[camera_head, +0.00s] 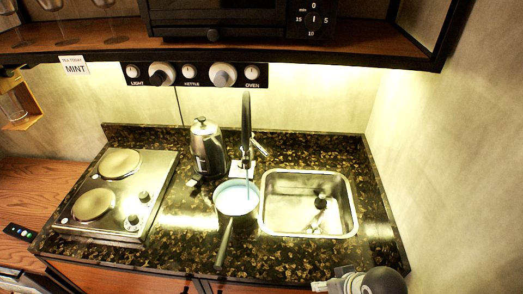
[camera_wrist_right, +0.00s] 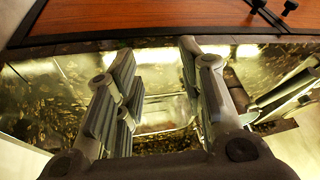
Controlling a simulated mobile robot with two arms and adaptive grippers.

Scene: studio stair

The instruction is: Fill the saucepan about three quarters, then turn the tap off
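The saucepan (camera_head: 237,208) stands on the dark counter left of the sink, its dark handle (camera_head: 223,246) pointing to the front edge. Pale blue water shows inside it; the exact level is hard to judge. The black tap (camera_head: 246,125) rises behind it, and a thin bluish stream (camera_head: 247,182) falls from the spout into the pan. A lever (camera_head: 260,146) sticks out at the tap's right side. My right gripper (camera_wrist_right: 155,60) is open and empty in the wrist view; in the head view its arm shows at the bottom right, in front of the counter. My left gripper is not in view.
The steel sink (camera_head: 265,222) is empty beside the pan. A kettle (camera_head: 207,150) stands close left of the tap, and a two-plate hob (camera_head: 120,205) is further left. A shelf (camera_head: 180,51) overhangs the back. A wall (camera_head: 450,160) bounds the right side.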

